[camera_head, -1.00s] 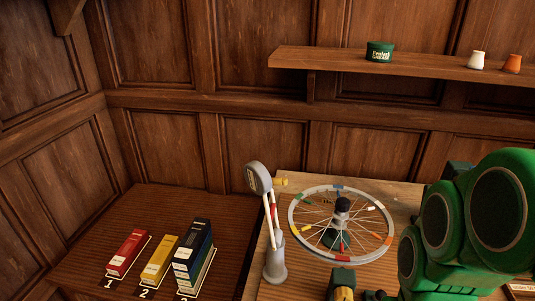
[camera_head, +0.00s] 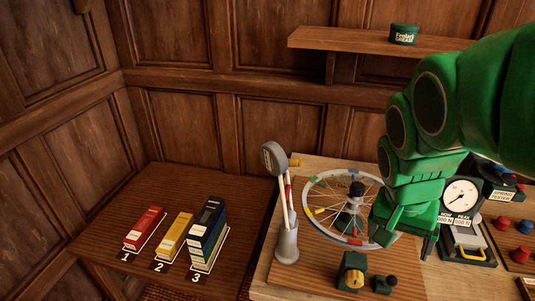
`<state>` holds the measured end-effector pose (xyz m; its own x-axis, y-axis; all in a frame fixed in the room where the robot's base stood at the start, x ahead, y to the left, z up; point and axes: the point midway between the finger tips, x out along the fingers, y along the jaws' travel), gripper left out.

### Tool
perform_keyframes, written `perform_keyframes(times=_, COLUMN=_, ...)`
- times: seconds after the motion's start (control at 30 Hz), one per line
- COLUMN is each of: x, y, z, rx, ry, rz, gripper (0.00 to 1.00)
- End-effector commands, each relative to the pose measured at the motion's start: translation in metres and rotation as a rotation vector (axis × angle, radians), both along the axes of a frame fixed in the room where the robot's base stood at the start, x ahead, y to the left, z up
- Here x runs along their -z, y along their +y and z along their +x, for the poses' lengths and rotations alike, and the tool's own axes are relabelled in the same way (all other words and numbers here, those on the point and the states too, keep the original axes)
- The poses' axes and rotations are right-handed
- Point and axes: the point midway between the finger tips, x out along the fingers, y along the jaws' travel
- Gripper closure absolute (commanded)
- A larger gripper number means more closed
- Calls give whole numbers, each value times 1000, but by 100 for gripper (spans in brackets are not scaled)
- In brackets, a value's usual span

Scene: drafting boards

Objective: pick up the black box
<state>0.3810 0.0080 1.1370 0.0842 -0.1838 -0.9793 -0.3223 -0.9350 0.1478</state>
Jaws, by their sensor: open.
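A stack of boxes stands at the spot marked 3 on the dark wooden side table (camera_head: 150,260). Its top box is very dark, black or navy, with a white label; I take it as the black box (camera_head: 210,213). Blue and green boxes show beneath it. A red box (camera_head: 145,228) lies at spot 1 and a yellow box (camera_head: 175,236) at spot 2. My gripper (camera_head: 404,243) is open, pointing down over the bench to the right of the wheel, well apart from the stack. Its fingertips are partly unclear, and nothing shows between them.
A spoked wheel (camera_head: 314,204) and a grey post with a round head (camera_head: 286,243) stand on the bench between my gripper and the side table. A dial tester (camera_head: 461,194) stands at right. A green tin (camera_head: 403,34) sits on the wall shelf.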

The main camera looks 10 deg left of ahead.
Motion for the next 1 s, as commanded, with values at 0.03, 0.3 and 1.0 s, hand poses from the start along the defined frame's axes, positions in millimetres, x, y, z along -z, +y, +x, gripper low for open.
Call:
perform_keyframes(times=0.03, x=-4, y=5, z=17, rx=0, ry=-21, rz=-13, gripper=12)
perform_keyframes(times=0.3, x=-15, y=32, z=96, rx=-4, ry=-122, rz=-69, gripper=12)
perform_keyframes(times=1.0, x=-16, y=183, z=265, rx=-93, ry=-387, rz=-123, gripper=12)
